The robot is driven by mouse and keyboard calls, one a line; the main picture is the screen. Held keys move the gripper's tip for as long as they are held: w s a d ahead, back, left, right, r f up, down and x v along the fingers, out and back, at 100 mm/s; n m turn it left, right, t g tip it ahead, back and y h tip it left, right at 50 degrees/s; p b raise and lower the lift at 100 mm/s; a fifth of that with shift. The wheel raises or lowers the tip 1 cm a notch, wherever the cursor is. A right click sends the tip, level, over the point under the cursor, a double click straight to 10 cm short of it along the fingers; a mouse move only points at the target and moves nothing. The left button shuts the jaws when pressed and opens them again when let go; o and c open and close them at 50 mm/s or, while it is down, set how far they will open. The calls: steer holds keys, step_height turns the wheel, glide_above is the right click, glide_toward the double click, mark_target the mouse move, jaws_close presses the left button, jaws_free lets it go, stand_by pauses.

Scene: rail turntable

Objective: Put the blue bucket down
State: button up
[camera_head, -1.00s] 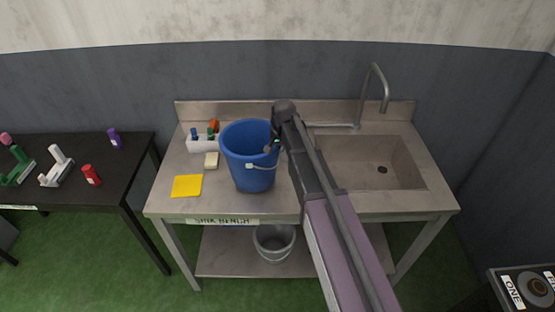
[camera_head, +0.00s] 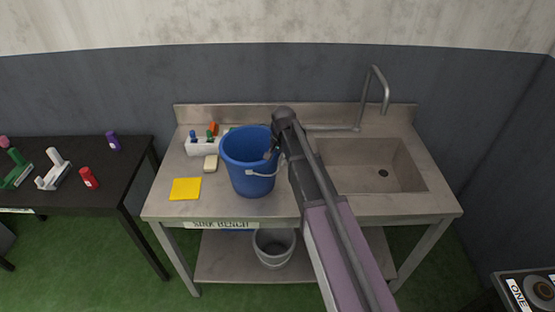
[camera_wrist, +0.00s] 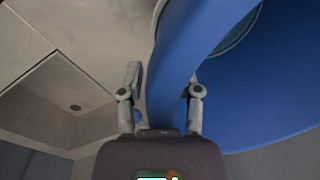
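The blue bucket (camera_head: 248,174) is upright at the middle of the sink bench (camera_head: 222,208), left of the basin, with its white-gripped handle at the front right. Its base appears to be on the bench top; a small gap cannot be ruled out. My gripper (camera_head: 272,152) is at the bucket's right rim. In the wrist view, the fingers of my gripper (camera_wrist: 163,92) straddle the wall of the blue bucket (camera_wrist: 172,70). They stand apart, with a narrow gap between the left finger and the wall. The right fingertip is partly hidden by the rim.
A yellow cloth (camera_head: 186,189), a sponge (camera_head: 210,163) and a white caddy (camera_head: 201,146) are left of the bucket. The sink basin (camera_head: 370,165) and tap (camera_head: 362,95) are right. A grey bucket (camera_head: 273,250) sits on the lower shelf. A black table (camera_head: 100,200) stands left.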

steer(key=shift+r, duration=0.15)
stand_by(0.3)
step_height(320, 180, up, 12)
steer(key=d+p, duration=0.1)
steer(key=p, duration=1.1)
steer(key=shift+s+d, duration=0.2)
steer(key=shift+s, duration=0.1)
steer(key=shift+s, duration=0.1)
steer(key=s+d+n, duration=0.2)
steer(key=s+d, duration=0.4)
steer(key=s, duration=0.4)
steer(key=s+d+n+h, duration=0.1)
steer(key=s+d+n, duration=0.1)
steer(key=s+d, duration=0.4)
steer(key=s, duration=0.5)
steer(key=shift+d+f+n+g, duration=0.2)
steer(key=shift+d+n+g, duration=0.1)
steer(key=shift+d+n, duration=0.1)
